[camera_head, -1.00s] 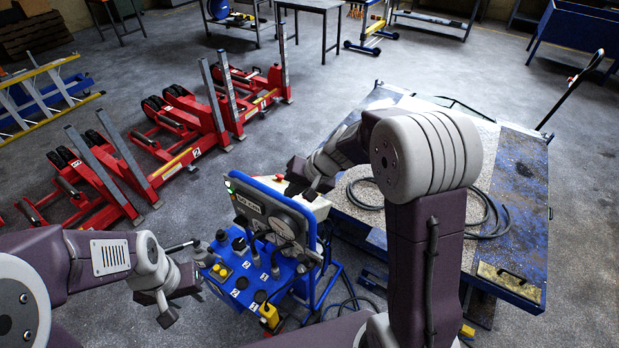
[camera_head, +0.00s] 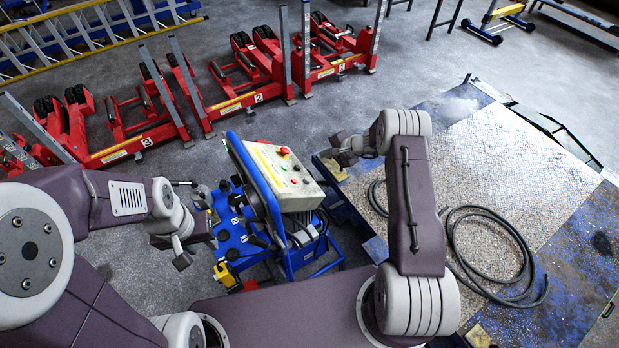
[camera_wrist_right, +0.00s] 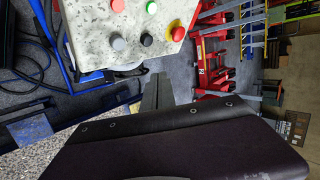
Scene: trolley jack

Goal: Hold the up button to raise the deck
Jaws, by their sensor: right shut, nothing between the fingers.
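The control box (camera_head: 290,180) has a pale, speckled button face and stands on the blue trolley (camera_head: 255,180). In the right wrist view its face shows a red button (camera_wrist_right: 117,5), a green button (camera_wrist_right: 152,8), a grey button (camera_wrist_right: 119,43), a black button (camera_wrist_right: 146,39) and a red mushroom button (camera_wrist_right: 177,31). Labels are unreadable, so I cannot tell which is up. My right gripper (camera_head: 338,150) is shut and empty, just beyond the box's right edge; its fingers (camera_wrist_right: 156,92) look apart from the buttons. My left gripper (camera_head: 185,250) hangs left of the trolley; its jaw opening is unclear. The deck (camera_head: 510,180) is at the right.
A black hose (camera_head: 505,235) lies coiled on the deck. Red jacks (camera_head: 240,85) stand in a row behind the trolley. Grey floor (camera_head: 330,110) is clear between the jacks and the deck.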

